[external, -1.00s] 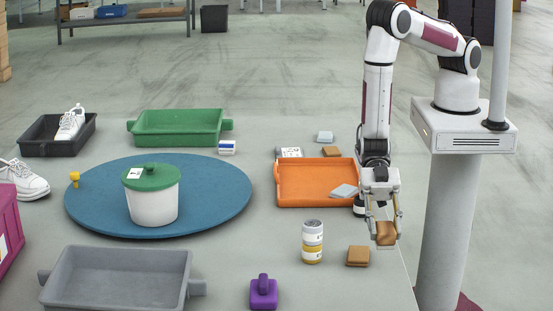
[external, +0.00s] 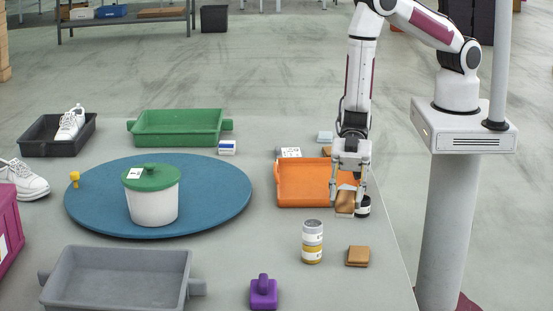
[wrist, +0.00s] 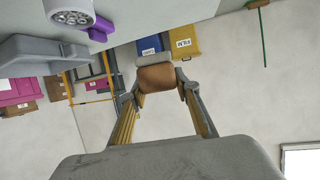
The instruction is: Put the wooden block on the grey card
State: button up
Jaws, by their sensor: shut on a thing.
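In the wrist view the block (wrist: 156,77) sits between the fingertips (wrist: 160,92). I cannot tell whether the block touches anything below it. A pale grey card lay in the tray's right part earlier; my gripper and the block now mostly hide that spot.
The orange tray (external: 303,203) has raised walls. A dark round jar (external: 363,206) stands close to my gripper's right.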

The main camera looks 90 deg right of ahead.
jog(key=w+d+m+t+h, duration=0.25)
jog(key=w+d, duration=0.35)
jog(key=d, duration=0.6)
jog(key=w+d+m+t+h, duration=0.1)
jog(key=w+d+m+t, duration=0.2)
jog(key=w+d, duration=0.55)
jog(key=w+d+m+t+h, duration=0.15)
jog(key=w+d, duration=0.25)
jog(key=d, duration=1.1)
jog(key=m+t+h, duration=0.4)
jog(key=m+h, duration=0.4)
jog(key=m, duration=0.1)
send_over(291, 156)
jog(key=shift+d+f, duration=0.2)
jog(key=shift+f, duration=2.3)
jog(key=shift+f, duration=2.9)
jog(key=shift+f, duration=0.1)
jog(key=shift+f, duration=2)
